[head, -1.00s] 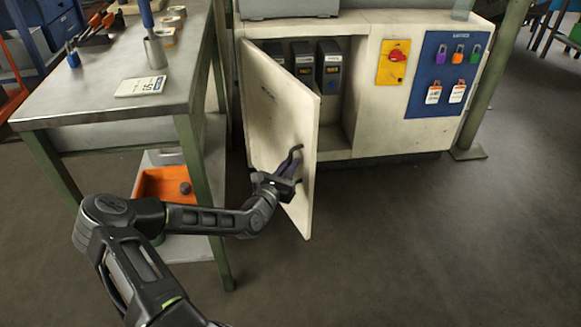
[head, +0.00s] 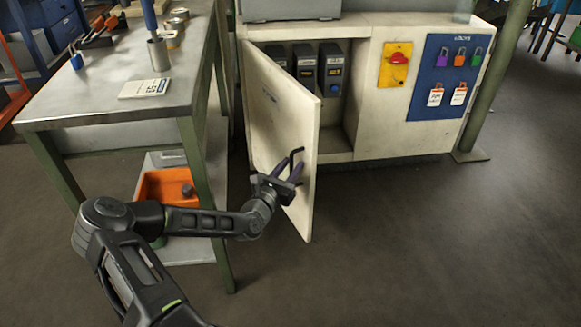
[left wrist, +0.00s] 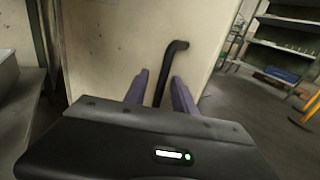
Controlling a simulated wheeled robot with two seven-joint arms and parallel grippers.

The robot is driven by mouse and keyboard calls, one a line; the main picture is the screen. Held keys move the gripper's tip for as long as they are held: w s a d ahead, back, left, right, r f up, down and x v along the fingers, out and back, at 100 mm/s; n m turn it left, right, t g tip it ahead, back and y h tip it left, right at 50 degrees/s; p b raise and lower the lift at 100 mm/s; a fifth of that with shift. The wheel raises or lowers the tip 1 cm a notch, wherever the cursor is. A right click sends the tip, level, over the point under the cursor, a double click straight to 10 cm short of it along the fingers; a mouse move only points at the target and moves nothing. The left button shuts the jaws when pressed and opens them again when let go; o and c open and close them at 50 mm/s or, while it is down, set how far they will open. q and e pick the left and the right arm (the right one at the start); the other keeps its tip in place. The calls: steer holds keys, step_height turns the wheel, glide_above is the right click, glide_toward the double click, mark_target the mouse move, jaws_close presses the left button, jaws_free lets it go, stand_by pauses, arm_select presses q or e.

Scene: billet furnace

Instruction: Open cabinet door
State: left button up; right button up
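The white cabinet door (head: 278,125) stands wide open, swung out toward me on its left edge. Its black bar handle (head: 297,153) is near the free edge; in the left wrist view the handle (left wrist: 173,58) lies between the two purple fingers. My left gripper (head: 287,170) is at the handle, and in the left wrist view its fingers (left wrist: 160,84) are apart, with gaps to the bar on both sides. The open cabinet (head: 393,140) shows dark box-like units (head: 333,70) inside. My right gripper is out of view.
A metal workbench (head: 110,105) stands left of the door, with an orange bin (head: 165,187) on its lower shelf. A red switch on a yellow plate (head: 395,64) and a blue padlock board (head: 447,75) are on the cabinet front. The floor at right is clear.

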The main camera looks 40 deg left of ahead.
arm_select(q)
steer(key=s+d+p, duration=0.1)
steer(key=s+p, duration=0.1)
steer(key=s, duration=0.5)
steer(key=shift+s+d, duration=0.2)
steer(key=shift+s, duration=0.1)
steer(key=shift+c, duration=0.2)
